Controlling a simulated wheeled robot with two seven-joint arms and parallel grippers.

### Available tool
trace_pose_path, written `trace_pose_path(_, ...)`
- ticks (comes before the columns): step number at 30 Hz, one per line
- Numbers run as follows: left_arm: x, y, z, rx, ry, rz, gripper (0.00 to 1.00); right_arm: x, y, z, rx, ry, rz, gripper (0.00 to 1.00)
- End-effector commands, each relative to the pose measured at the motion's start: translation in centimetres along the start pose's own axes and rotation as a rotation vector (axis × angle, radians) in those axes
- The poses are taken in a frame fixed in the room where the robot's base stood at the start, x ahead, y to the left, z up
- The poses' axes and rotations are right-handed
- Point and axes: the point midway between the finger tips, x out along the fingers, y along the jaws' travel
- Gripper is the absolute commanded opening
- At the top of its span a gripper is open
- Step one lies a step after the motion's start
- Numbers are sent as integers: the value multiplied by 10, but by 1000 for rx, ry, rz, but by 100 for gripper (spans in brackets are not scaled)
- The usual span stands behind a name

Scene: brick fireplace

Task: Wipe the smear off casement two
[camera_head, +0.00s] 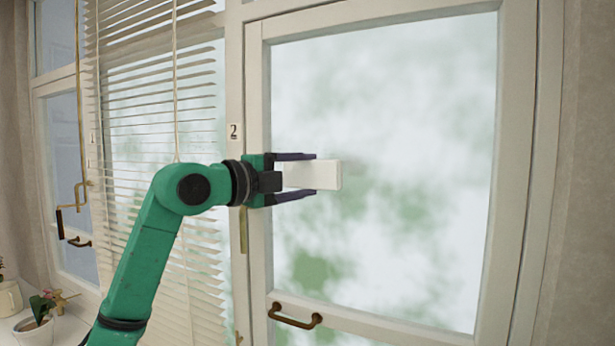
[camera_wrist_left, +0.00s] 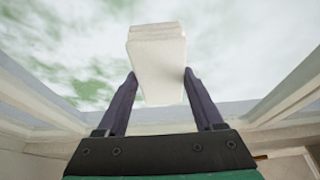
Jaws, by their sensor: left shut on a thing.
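Casement two (camera_head: 258,130) is the large white-framed window at the centre right, next to a small "2" label (camera_head: 234,131). Its glass (camera_head: 420,120) shows blurry green and white patches; I cannot tell a smear from the view behind. My left gripper (camera_head: 315,173) is shut on a white block-like wiper (camera_head: 328,175), in front of the left part of the pane. In the left wrist view the white wiper (camera_wrist_left: 158,70) sits between the dark fingers (camera_wrist_left: 158,92) and points at the glass. I cannot tell whether it touches the glass. My right gripper is not in view.
A brass handle (camera_head: 294,317) sticks out from the casement's bottom rail. Slatted blinds (camera_head: 150,110) with cords hang over the window to the left. A potted plant (camera_head: 36,325) and a cream pot (camera_head: 10,298) stand on the sill at lower left.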

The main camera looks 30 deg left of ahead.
Motion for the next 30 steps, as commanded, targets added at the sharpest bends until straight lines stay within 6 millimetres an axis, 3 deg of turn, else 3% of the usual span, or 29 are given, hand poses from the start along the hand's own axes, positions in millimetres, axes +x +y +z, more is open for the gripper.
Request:
trace_pose_path(2, 0, -12, 0, 0, -1, -1, 24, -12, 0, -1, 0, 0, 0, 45)
trace_pose_path(30, 25, -10, -64, 0, 0, 0, 24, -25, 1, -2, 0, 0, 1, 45)
